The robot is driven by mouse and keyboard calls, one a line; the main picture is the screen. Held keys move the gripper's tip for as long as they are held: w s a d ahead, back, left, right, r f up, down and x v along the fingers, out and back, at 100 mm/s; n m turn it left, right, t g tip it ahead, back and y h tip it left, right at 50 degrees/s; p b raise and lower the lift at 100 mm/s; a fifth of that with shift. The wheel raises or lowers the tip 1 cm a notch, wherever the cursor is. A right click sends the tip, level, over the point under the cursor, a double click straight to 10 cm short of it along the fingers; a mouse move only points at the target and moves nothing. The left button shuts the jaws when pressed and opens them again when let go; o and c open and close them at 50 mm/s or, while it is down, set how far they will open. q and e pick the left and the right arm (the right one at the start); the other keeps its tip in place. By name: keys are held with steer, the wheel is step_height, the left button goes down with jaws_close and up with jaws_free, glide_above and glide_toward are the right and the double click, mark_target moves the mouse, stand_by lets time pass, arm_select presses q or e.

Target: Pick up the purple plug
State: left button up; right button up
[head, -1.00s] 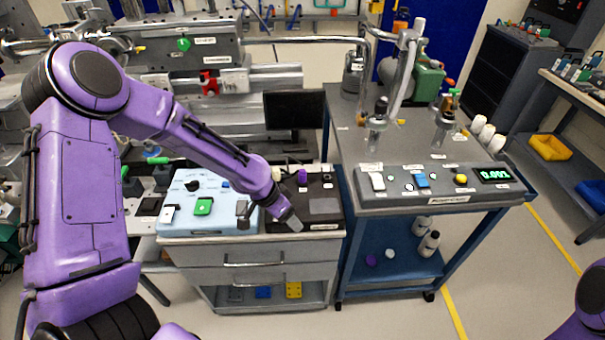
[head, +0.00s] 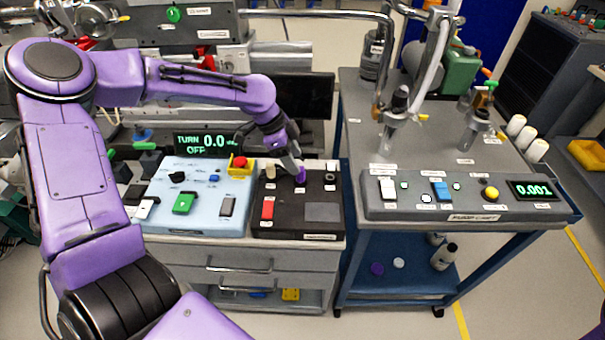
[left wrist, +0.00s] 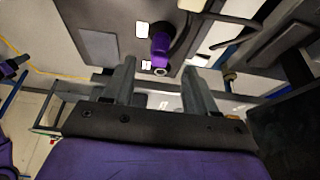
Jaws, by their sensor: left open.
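The purple plug (head: 301,174) stands on the black panel (head: 277,228) at the right of the grey drawer cabinet. It also shows in the left wrist view (left wrist: 160,44), centred between the two fingers and seemingly just beyond their tips. My left gripper (head: 291,160) is over the back of the black panel, right by the plug and partly in front of it. In the left wrist view the left gripper (left wrist: 160,70) is open with nothing between its fingers. I cannot tell whether a finger touches the plug. My right gripper is out of view.
The black panel also has a red switch (head: 267,208) and a black knob (head: 330,177). A blue-white panel (head: 165,215) with a green switch and a yellow-based red button (head: 241,163) lies left. A dark monitor (head: 305,95) stands behind; the pump cart (head: 470,207) is right.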

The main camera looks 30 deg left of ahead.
mark_target(301, 168)
arm_select(q)
steer(key=x, duration=0.6)
steer(key=shift+a+p, duration=0.15)
steer(key=shift+p, duration=0.2)
jaws_close()
steer(key=shift+r, duration=0.15)
steer(key=shift+r, duration=0.3)
steer(key=r, duration=0.3)
steer(key=shift+s+r+b, duration=0.2)
steer(key=shift+s+b, duration=0.1)
steer(key=shift+b, duration=0.1)
steer(key=s+d+r+p, duration=0.1)
steer(key=s+r+p, duration=0.7)
steer(key=s+p, duration=0.4)
steer(key=shift+s+d+r+p, duration=0.35)
steer(key=shift+s+r, duration=0.05)
steer(key=shift+s, duration=0.3)
